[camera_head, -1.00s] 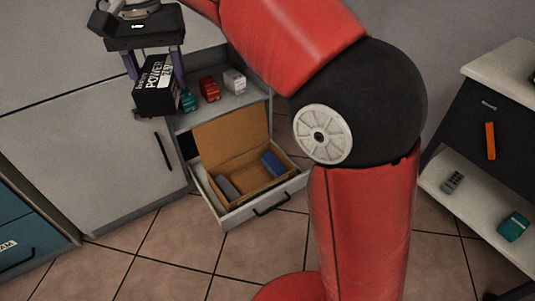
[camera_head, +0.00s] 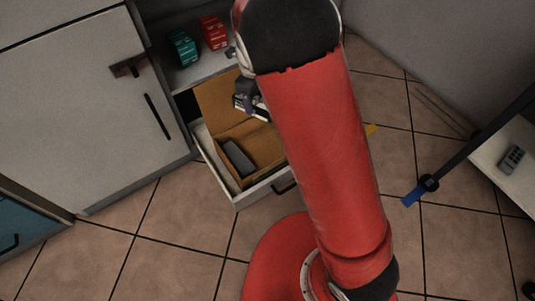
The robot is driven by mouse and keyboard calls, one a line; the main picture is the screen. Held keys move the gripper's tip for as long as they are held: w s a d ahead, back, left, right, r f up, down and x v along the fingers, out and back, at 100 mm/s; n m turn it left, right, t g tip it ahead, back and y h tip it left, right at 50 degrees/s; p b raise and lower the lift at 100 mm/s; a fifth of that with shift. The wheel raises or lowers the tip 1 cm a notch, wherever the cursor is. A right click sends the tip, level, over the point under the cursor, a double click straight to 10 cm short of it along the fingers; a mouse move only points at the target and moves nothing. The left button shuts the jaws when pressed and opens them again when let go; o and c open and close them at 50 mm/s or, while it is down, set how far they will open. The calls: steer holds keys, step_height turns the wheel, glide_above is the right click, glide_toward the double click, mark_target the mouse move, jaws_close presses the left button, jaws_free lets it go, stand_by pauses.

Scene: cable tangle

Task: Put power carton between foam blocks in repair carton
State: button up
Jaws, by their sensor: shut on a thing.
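The repair carton (camera_head: 204,99) is an open brown box in the pulled-out drawer (camera_head: 241,204). A dark grey foam block (camera_head: 238,158) lies along its left side. The right side of the carton, where a blue block showed earlier, is behind my red arm. My gripper (camera_head: 259,107) is over the back of the carton, mostly covered by my arm. It is shut on the power carton (camera_head: 241,103), of which only a small black-and-white part shows. I cannot tell how high it is held or whether it touches the repair carton.
A teal box (camera_head: 183,48) and a red box (camera_head: 214,33) stand on the shelf above the drawer. A grey cabinet door (camera_head: 80,110) is at left. A black rod with a blue end (camera_head: 413,195) and a shelf with a remote (camera_head: 512,158) are at right. Tiled floor is clear in front.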

steer(key=d+f+m+b, duration=0.2)
steer(key=d+f+m, duration=0.3)
steer(key=f, duration=0.3)
steer(key=b, duration=0.3)
glide_above(272, 155)
step_height(272, 155, down, 14)
steer(key=shift+f, duration=0.2)
steer(key=shift+a+f+b, duration=0.1)
steer(key=shift+f+b, duration=0.45)
steer(key=shift+f, duration=1.75)
steer(key=shift+f, duration=0.1)
steer(key=o, duration=1.2)
